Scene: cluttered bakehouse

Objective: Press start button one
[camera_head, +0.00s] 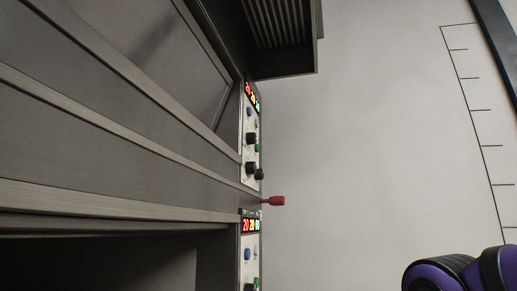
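A grey oven with dark windows fills the left side. Its upper control panel (249,141) has a lit display (252,95), a blue button (249,112), a green button (257,148) and black knobs (251,138). A second control panel (250,262) below it has its own lit display (251,225), a blue button (247,253) and a green button (257,254); the frame's bottom edge cuts it off. I cannot read any label that marks start button one. My gripper is not in view; a purple and black part of my arm shows at the bottom right.
A red-ended lever (274,201) sticks out between the two panels. A dark vented housing (280,40) juts out at the top. The pale surface right of the panels is clear, with a black-lined marking (480,110) near the right edge.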

